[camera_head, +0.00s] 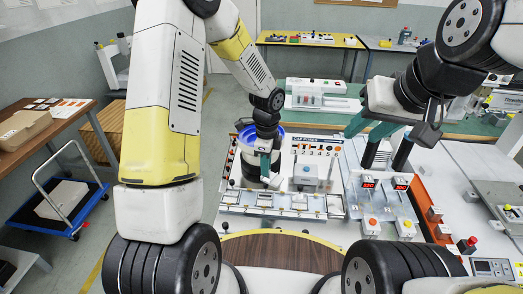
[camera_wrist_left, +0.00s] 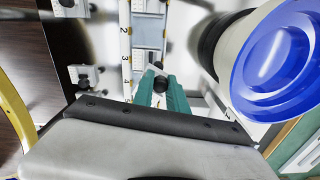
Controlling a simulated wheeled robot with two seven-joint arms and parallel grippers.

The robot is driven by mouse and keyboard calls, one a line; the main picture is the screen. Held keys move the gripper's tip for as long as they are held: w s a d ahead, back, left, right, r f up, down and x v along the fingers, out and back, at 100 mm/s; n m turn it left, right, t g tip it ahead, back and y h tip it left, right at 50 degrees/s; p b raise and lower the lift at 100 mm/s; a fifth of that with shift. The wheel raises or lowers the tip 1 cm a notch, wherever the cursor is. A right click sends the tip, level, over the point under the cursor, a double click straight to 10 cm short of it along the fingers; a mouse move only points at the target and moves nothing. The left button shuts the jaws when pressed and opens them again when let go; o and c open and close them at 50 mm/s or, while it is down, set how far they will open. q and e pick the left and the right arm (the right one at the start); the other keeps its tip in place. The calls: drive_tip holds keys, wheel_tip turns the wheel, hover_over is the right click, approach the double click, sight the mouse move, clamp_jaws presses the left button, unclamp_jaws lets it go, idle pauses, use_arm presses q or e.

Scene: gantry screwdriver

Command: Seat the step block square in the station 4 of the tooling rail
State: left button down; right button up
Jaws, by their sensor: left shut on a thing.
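My left gripper (camera_head: 265,168) reaches down over the bench behind the tooling rail (camera_head: 285,203). In the left wrist view its teal fingers (camera_wrist_left: 160,92) are shut on a small part, which I take to be the step block; it is mostly hidden between them, and I cannot tell whether it touches the rail. A numbered strip (camera_wrist_left: 127,45) shows 2, 3, 4 and 5 beside the fingers, which are close to the 4 and 5 end. The station 4 pocket is not clear. My right gripper (camera_head: 365,140) has its teal fingers apart, empty, above the bench at the right.
A blue-rimmed round container (camera_wrist_left: 280,60) stands close to the left fingers. Small clamps (camera_wrist_left: 85,76) line the rail. A grey block-like fixture (camera_head: 306,172) stands behind the rail. Two units with red displays (camera_head: 369,183) stand at the right.

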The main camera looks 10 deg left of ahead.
sight(277, 176)
use_arm(q)
drive_tip(key=d+m, duration=0.1)
drive_tip(key=m, duration=0.1)
drive_tip(key=d+m, duration=0.1)
drive_tip(key=m, duration=0.2)
drive_tip(key=d+m, duration=0.2)
drive_tip(key=m, duration=0.1)
drive_tip(key=shift+s+f, duration=0.15)
drive_tip(key=d+m, duration=0.1)
drive_tip(key=m, duration=0.1)
drive_tip(key=d+m, duration=0.1)
drive_tip(key=m, duration=0.1)
drive_tip(key=shift+s+f+m, duration=0.15)
drive_tip(key=shift+m, duration=0.25)
drive_tip(key=shift+f, duration=3.15)
drive_tip(key=shift+f, duration=0.7)
drive_tip(key=c, duration=1.3)
unclamp_jaws()
drive_tip(key=shift+o, duration=0.2)
wheel_tip(277, 176, up, 8)
drive_tip(key=shift+f, duration=0.1)
